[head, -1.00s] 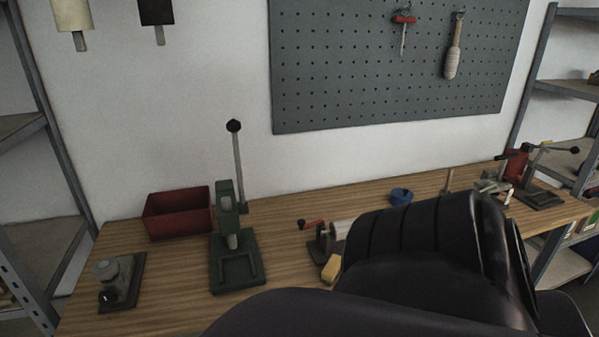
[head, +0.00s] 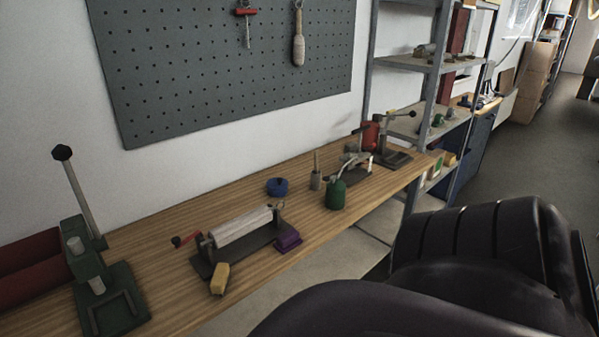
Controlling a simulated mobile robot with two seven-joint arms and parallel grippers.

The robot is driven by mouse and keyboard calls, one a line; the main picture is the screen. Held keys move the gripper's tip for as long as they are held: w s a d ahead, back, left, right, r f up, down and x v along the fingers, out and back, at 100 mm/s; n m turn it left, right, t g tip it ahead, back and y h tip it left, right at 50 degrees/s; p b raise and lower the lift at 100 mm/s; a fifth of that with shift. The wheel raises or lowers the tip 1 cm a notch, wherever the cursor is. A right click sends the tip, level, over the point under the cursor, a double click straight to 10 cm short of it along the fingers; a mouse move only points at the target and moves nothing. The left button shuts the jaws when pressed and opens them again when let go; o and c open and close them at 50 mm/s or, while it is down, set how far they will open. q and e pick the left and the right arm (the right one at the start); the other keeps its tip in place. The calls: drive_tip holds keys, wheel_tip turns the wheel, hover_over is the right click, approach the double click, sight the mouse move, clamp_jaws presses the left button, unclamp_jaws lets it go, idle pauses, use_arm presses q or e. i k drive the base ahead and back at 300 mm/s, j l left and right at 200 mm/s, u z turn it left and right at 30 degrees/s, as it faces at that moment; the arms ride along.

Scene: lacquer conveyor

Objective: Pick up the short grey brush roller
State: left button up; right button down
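A pale grey-white roller (head: 241,225) lies in a dark cradle stand (head: 210,264) with a red-handled crank on the wooden workbench. I cannot tell whether it is the short grey brush roller, and no other clear match shows. Neither of my grippers is in view. A large black part, which looks like my own arm, fills the lower right and hides some of the floor and shelf area.
A yellow block (head: 220,278), purple block (head: 288,240), blue ring (head: 277,187) and green can (head: 335,196) stand near the roller. A green lever press (head: 112,295) and red bin (head: 30,268) stand left. A red-bodied device (head: 372,138) is at the far end.

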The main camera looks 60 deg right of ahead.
sight(226, 233)
drive_tip(key=z, duration=1.6)
